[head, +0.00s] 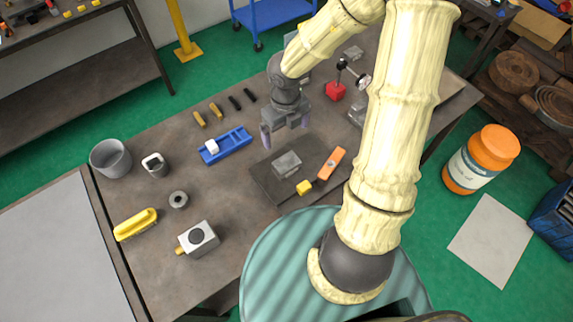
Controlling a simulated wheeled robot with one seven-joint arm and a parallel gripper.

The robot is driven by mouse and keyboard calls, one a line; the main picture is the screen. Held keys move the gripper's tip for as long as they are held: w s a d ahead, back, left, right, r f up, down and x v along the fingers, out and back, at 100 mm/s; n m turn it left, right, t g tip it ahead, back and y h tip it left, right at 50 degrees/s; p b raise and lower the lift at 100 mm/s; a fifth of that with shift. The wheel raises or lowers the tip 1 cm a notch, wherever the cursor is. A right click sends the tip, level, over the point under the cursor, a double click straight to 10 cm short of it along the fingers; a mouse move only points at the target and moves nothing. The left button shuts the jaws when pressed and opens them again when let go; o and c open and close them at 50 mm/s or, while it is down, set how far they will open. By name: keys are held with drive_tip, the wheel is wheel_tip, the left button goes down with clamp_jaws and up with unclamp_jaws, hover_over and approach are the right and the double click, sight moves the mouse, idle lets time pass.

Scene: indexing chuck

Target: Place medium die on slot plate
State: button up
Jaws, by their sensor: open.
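My gripper (286,132) hangs above the table with its fingers spread and nothing visible between them. It is behind the dark flat plate and right of the blue slotted holder. The blue holder (232,145) lies on the table, with a pale block (212,147) at its left end; it may be the slot plate. I cannot tell which piece is the medium die. The dark plate (264,176) carries a grey block (287,163), with a small yellow block (304,187) at its front edge and an orange bar (332,163) at its right.
Behind the holder lie several small yellow (200,119) and black (235,102) pieces.

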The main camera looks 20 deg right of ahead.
sight(286, 162)
wheel_tip(286, 162, down, 12)
drive_tip(key=b, duration=0.3)
drive_tip(key=shift+f, duration=0.15)
wheel_tip(286, 162, down, 5)
drive_tip(key=b, duration=0.2)
drive_tip(key=shift+s+f+b, duration=0.1)
drive_tip(key=shift+s+b, duration=0.05)
drive_tip(key=shift+b, duration=0.15)
idle(0.5)
drive_tip(key=c, duration=1.9)
drive_tip(key=shift+r+p, duration=2.05)
drive_tip(key=shift+r, duration=3.05)
